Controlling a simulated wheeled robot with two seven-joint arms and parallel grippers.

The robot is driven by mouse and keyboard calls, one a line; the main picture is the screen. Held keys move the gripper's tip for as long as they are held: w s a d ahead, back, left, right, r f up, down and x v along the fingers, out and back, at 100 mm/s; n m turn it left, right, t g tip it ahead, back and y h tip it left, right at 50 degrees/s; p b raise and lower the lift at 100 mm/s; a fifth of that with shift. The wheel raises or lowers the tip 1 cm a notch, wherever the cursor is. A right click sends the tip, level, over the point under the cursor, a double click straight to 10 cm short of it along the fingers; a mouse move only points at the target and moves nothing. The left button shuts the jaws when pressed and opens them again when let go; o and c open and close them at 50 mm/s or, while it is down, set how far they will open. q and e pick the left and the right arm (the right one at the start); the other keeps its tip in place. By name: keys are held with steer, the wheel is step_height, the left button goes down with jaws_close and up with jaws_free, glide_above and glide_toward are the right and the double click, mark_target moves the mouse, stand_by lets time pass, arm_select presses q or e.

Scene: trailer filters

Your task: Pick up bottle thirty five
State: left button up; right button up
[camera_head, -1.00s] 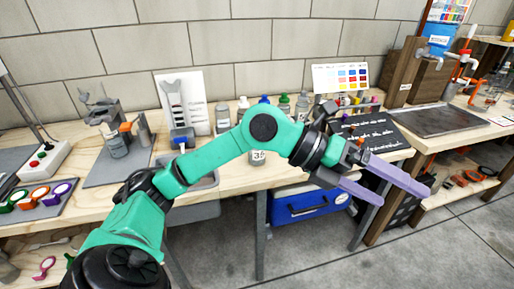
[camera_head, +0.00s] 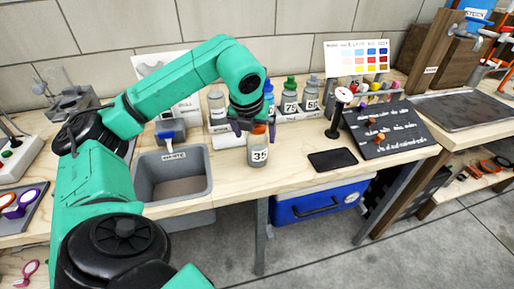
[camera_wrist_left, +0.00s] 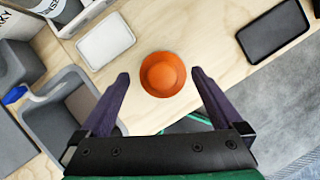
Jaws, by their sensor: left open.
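Bottle thirty five (camera_head: 259,155) stands upright on the wooden bench, with an orange cap and a white label reading 35. In the left wrist view its orange cap (camera_wrist_left: 162,74) shows from above, between and just ahead of the fingertips. My left gripper (camera_head: 252,128) is open and points down over the bottle; its purple fingers (camera_wrist_left: 160,80) lie to either side of the cap with gaps on both sides. The bottle's body is hidden under the cap in the wrist view. My right gripper is not in view.
A grey bin (camera_head: 176,196) is to the left of the bottle. Several capped bottles stand in a rack (camera_head: 300,115) behind it. A black flat slab (camera_head: 333,159) lies to the right, before a black sign board (camera_head: 385,128). A blue cooler (camera_head: 318,200) is below the bench.

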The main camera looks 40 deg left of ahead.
arm_select(q)
steer(key=x, duration=0.4)
steer(key=shift+s+d+f, duration=0.1)
steer(key=shift+d, duration=0.15)
jaws_close()
